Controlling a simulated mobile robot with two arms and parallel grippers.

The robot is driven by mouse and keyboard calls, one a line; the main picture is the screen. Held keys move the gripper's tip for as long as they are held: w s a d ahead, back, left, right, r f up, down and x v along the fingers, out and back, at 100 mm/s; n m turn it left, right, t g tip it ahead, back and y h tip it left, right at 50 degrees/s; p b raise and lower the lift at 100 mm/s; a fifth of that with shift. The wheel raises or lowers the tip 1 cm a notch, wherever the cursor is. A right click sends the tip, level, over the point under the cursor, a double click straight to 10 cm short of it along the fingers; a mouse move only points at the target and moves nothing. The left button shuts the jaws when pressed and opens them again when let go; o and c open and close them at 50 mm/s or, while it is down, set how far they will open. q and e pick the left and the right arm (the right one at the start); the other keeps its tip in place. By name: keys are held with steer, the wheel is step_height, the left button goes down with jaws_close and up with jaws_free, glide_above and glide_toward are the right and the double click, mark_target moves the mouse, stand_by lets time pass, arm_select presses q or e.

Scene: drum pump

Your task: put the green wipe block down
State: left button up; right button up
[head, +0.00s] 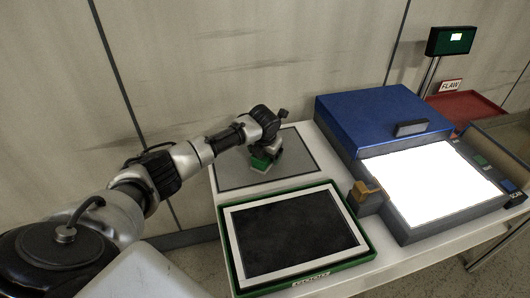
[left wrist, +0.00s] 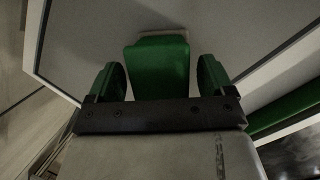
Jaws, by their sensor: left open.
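The green wipe block (left wrist: 160,62) lies on the grey mat (left wrist: 75,45) in the left wrist view, between the two fingers of my left gripper (left wrist: 161,78). A narrow gap shows between the block and each finger, so the gripper is open around it. In the head view my left gripper (head: 267,152) is low over the mat (head: 225,176), at the back of the table, with green (head: 261,163) showing under it. The gripper partly hides the block there. My right gripper is not in view.
A green-rimmed tray (head: 228,245) with a dark panel stands in front of the mat. A blue-lidded box (head: 375,112) with a bright white panel (head: 430,180) stands to the right. A small brown-topped block (head: 368,190) sits between them. A red tray (head: 465,106) is at the far right.

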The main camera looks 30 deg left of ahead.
arm_select(q)
steer(key=v, duration=1.2)
steer(key=shift+r, duration=0.15)
